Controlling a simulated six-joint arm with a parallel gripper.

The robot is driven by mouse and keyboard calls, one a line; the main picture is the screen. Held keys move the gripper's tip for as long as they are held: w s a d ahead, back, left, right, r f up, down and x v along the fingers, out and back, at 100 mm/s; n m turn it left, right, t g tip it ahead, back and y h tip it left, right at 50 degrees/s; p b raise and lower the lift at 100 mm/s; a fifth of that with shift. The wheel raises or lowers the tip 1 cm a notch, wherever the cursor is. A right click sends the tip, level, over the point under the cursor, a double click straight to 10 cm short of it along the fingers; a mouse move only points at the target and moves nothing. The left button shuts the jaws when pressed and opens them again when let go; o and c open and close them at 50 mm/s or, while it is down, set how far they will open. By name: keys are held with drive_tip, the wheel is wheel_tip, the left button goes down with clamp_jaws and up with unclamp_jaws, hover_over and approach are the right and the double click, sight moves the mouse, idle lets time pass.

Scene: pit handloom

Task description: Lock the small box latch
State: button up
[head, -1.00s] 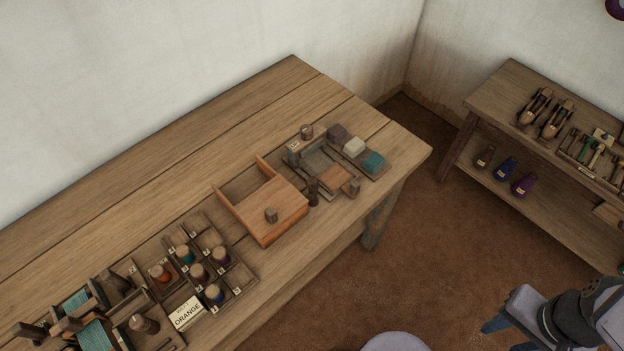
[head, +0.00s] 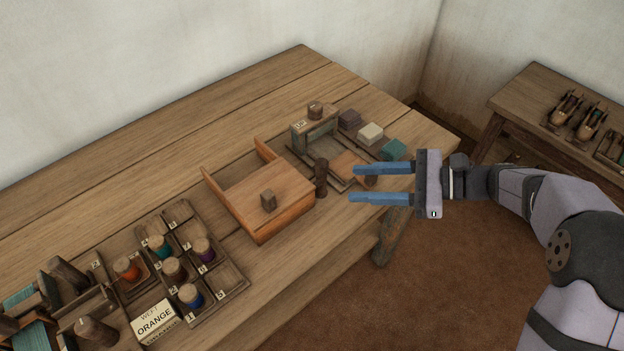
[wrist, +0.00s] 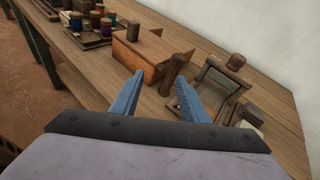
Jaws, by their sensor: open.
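An orange-brown wooden box (head: 262,205) with a square dark knob (head: 268,201) and two raised side boards sits on the bench. It also shows in the wrist view (wrist: 140,60). A dark upright peg (head: 321,177) stands at its right end; I cannot tell whether this is the latch. No other part is clearly a latch. My gripper (head: 353,184) is open and empty, to the right of the peg and apart from it in the head view. In the wrist view the peg (wrist: 174,72) appears between and beyond the blue fingertips (wrist: 160,80).
A small wooden frame (head: 316,133) and several coloured blocks (head: 370,133) stand right of the box. The bench (head: 215,125) is bare behind. A side table (head: 540,90) stands at right.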

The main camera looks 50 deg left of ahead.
sight(320, 167)
drive_tip(key=s+a+m+g+y+b, duration=0.1)
drive_tip(key=s+a, duration=0.4)
drive_tip(key=a, duration=0.8)
drive_tip(key=shift+s+g+y, duration=0.2)
drive_tip(key=shift+g+y, duration=0.6)
drive_tip(key=shift+a, duration=0.1)
clamp_jaws()
drive_tip(key=shift+g+h, duration=0.3)
drive_tip(key=shift+g, duration=0.1)
drive_tip(key=shift+s+d+r+n+g+h+b, duration=0.1)
drive_tip(key=shift+n+g+h+b, duration=0.1)
drive_tip(key=shift+n+g+h, duration=0.35)
drive_tip(key=shift+s+d+f+n+g+h+b, duration=0.1)
drive_tip(key=shift+s+d+n+g+h+b, duration=0.05)
drive_tip(key=shift+n+g+h, duration=0.35)
drive_tip(key=shift+s+d+r+n+g+h+b, duration=0.1)
drive_tip(key=shift+n+g+h+b, duration=0.1)
drive_tip(key=shift+n+g+h, duration=0.3)
drive_tip(key=shift+s+d+n+g+h, duration=0.2)
drive_tip(key=shift+n+g+h, duration=0.25)
drive_tip(key=shift+n+h, duration=0.3)
